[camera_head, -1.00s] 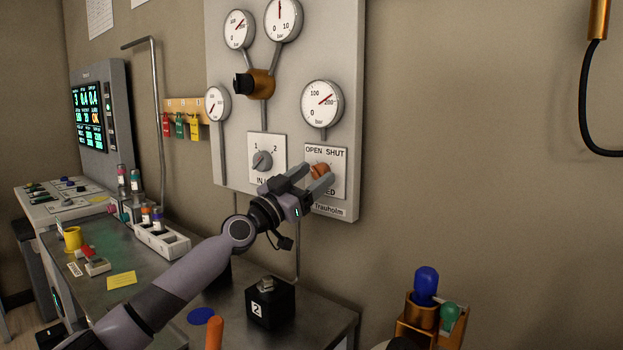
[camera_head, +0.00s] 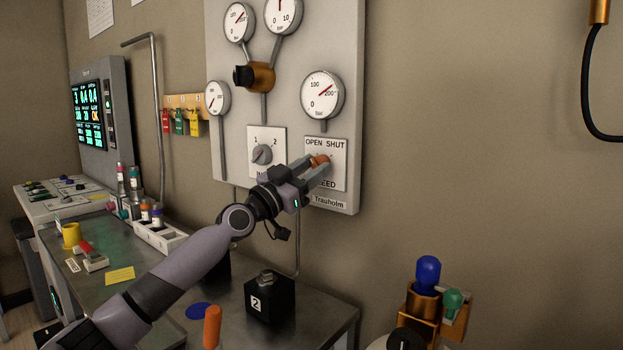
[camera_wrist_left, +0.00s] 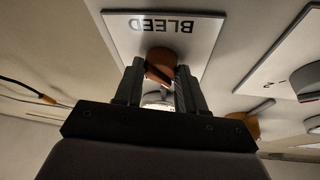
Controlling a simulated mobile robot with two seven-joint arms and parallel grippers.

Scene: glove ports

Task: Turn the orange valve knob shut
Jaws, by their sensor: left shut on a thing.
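The orange valve knob (camera_head: 319,161) sits on a white plate (camera_head: 338,178) marked OPEN and SHUT at the lower right of the grey wall panel. My left gripper (camera_head: 313,165) is at the knob, its two fingers on either side of it and shut on it. In the left wrist view the orange knob (camera_wrist_left: 160,64) shows between the finger ends, with the word BLEED upside down on its plate. The knob's pointer direction is partly hidden by the fingers. My right gripper is not in view.
A grey selector knob (camera_head: 262,154) marked 1 and 2 is left of the valve plate. Round gauges (camera_head: 322,94) are above. A black block (camera_head: 269,298) marked 2 stands on the bench below. Bare wall lies to the right.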

